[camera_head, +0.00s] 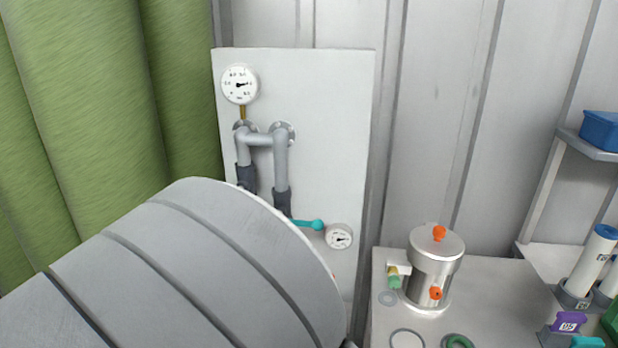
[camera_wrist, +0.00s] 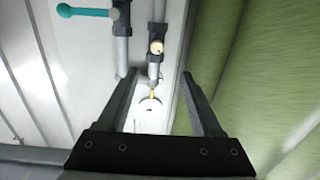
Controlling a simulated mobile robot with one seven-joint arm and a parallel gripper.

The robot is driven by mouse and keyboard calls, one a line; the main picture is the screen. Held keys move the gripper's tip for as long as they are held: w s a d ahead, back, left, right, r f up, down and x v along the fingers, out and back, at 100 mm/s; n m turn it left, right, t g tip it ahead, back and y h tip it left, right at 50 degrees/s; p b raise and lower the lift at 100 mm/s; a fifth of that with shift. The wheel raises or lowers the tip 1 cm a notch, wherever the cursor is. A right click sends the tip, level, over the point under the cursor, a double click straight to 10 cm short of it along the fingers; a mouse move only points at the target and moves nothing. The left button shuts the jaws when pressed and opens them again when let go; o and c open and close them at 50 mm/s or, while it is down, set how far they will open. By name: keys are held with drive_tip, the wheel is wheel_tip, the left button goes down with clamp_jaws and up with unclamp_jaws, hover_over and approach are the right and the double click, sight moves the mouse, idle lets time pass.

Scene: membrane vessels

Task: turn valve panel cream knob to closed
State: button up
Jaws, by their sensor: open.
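The valve panel (camera_head: 335,120) is a pale upright board with grey pipes and dark valve bodies. The cream knob (camera_wrist: 156,47) is small and round and sits on a dark valve body on the pipe in the wrist view. In the head view my arm hides it. My gripper (camera_wrist: 159,74) is open and empty in the wrist view. Its two dark fingers point toward the panel, with the knob just beyond the gap between their tips. I see no contact with the knob. The head view does not show the fingers.
A teal lever (camera_head: 308,224) sticks out sideways from the neighbouring pipe; it also shows in the wrist view (camera_wrist: 82,11). Gauges (camera_head: 240,84) (camera_head: 339,236) sit on the panel. A green curtain (camera_head: 85,110) hangs beside it. A metal vessel (camera_head: 434,270) stands on the bench to the right.

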drive_tip(key=shift+h, duration=0.5)
drive_tip(key=w, duration=0.5)
drive_tip(key=w+d, duration=0.1)
drive_tip(key=w, duration=1)
drive_tip(key=shift+w+d+f, duration=0.15)
drive_tip(key=shift+w+d, duration=0.05)
clamp_jaws()
